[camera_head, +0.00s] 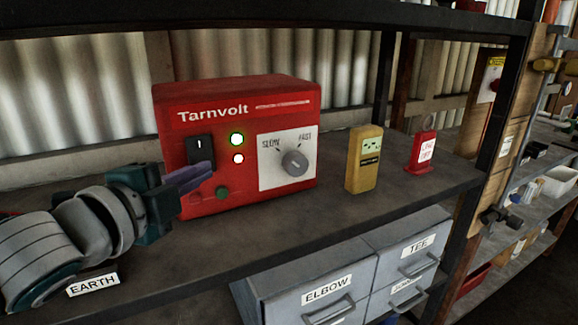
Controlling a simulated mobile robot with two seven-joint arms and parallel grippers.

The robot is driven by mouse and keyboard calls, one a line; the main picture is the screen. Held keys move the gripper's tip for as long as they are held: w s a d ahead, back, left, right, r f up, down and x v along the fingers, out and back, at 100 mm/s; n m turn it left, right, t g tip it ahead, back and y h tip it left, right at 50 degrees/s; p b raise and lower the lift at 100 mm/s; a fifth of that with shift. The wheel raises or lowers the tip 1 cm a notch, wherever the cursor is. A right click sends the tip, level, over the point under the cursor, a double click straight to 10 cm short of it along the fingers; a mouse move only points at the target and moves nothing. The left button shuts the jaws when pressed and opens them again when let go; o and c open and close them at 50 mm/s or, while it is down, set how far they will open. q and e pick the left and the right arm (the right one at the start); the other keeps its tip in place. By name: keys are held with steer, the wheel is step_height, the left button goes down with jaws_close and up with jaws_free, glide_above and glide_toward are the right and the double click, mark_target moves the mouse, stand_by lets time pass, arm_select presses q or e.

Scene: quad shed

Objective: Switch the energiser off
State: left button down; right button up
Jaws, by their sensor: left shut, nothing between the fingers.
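The energiser (236,107) is a red box marked "Tarnvolt" on the dark shelf. A black rocker switch (199,148) marked with a line is on the left of its front. A grey dial (295,163) sits on a white plate marked SLOW and FAST. My left gripper (206,172) is shut and empty, its fingertips in front of the panel just below the switch and hiding a little of its surroundings. I cannot tell whether they touch. My right gripper is not in view.
A yellow meter (364,160) and a red tag (422,152) stand on the shelf (330,205) to the right of the energiser. An EARTH label (93,285) is on the shelf edge beside my arm. Grey labelled drawers (318,283) are below. The shelf front between is clear.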

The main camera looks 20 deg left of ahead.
arm_select(q)
steer(key=shift+w+a+f, duration=0.1)
steer(key=shift+w+a, duration=0.35)
steer(key=shift+a, duration=0.05)
steer(key=shift+w+a+f+m+t+b, duration=0.2)
steer(key=shift+a+m+t+b, duration=0.15)
steer(key=shift+b, duration=0.8)
steer(key=shift+d, duration=0.15)
